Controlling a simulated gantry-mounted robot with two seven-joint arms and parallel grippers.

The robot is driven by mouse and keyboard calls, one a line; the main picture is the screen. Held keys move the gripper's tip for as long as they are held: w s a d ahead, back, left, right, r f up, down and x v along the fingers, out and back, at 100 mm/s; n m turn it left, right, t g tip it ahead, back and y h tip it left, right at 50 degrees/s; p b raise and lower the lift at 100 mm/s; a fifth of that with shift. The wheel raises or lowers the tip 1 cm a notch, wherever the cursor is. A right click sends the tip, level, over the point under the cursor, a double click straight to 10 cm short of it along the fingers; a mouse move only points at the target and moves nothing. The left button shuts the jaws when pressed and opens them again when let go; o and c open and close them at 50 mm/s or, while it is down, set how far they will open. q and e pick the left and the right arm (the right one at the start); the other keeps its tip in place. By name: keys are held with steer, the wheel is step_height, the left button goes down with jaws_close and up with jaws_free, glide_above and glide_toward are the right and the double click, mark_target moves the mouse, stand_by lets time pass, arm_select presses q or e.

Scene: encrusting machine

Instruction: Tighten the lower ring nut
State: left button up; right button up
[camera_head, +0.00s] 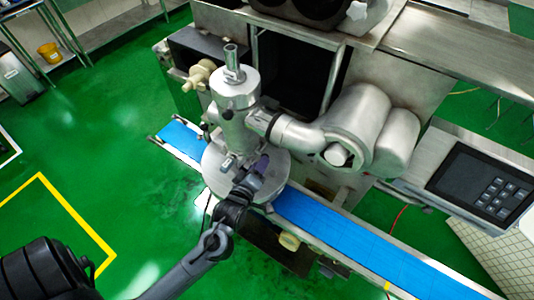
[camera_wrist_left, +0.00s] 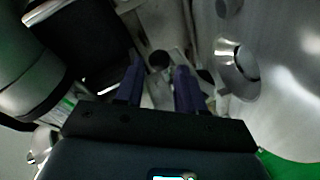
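A metal upright cylinder (camera_head: 235,105) stands above a round metal disc (camera_head: 218,178) in the head view. A ring-shaped collar (camera_head: 264,122) sits where a side pipe meets the cylinder. I cannot tell for sure which part is the lower ring nut. My left gripper (camera_head: 258,168) is low in front of the cylinder, over the disc. In the left wrist view its two dark purple fingers (camera_wrist_left: 160,80) stand apart, with metal parts and a dark round hole (camera_wrist_left: 158,60) seen beyond the gap. Nothing is clearly gripped. My right gripper is not in view.
A blue conveyor belt (camera_head: 345,235) runs under the disc from upper left to lower right. A large metal housing (camera_head: 355,120) stands right of the cylinder. A control panel (camera_head: 485,182) is at the right. Green floor lies open at the left.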

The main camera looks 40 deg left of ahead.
arm_select(q)
steer(key=x, duration=0.6)
steer(key=shift+w, duration=0.15)
steer(key=shift+f, duration=0.1)
jaws_close()
